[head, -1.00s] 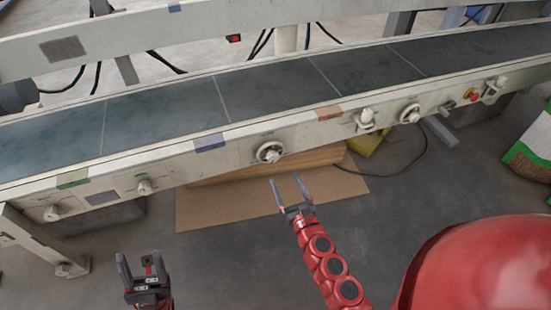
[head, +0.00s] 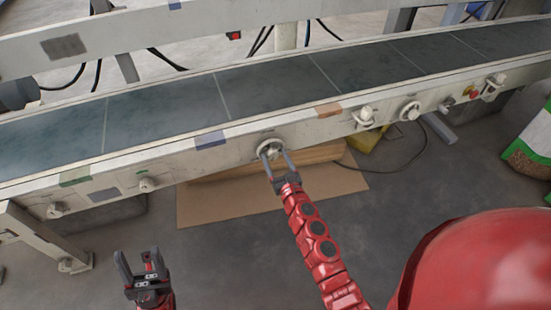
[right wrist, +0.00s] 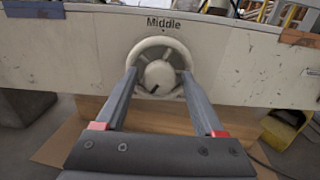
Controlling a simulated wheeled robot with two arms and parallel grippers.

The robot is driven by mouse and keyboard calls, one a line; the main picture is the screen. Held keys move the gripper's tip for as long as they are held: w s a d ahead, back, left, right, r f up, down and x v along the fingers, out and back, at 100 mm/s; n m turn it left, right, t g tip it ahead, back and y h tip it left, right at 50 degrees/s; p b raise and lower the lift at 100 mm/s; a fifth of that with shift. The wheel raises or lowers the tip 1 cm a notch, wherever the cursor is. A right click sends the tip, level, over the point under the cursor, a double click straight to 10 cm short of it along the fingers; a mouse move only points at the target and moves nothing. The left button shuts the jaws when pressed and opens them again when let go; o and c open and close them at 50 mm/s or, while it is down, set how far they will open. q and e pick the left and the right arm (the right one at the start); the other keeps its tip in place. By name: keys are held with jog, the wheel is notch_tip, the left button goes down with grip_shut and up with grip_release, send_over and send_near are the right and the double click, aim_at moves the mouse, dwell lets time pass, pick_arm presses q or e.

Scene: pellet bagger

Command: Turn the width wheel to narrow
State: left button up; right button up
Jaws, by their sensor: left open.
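A pale round wheel with a central hub (head: 269,146) is on the machine's front panel. It also shows in the right wrist view (right wrist: 160,73), under the word "Middle". A short dark mark is on the lower left of its hub. My right gripper (head: 275,157) is at the wheel, its fingers spread, one tip at each side of the lower rim. In the right wrist view the gripper (right wrist: 159,75) has the hub between its tips; I cannot tell whether they touch the rim. My left gripper (head: 139,262) is open and empty, low on the left, away from the panel.
A grey conveyor belt (head: 270,90) runs above the panel. Other knobs (head: 364,116) (head: 410,111) and a red button (head: 473,94) sit to the right; two more knobs are on the left. Brown cardboard (head: 230,205) lies below. The floor in front is clear.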

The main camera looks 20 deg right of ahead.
grip_shut()
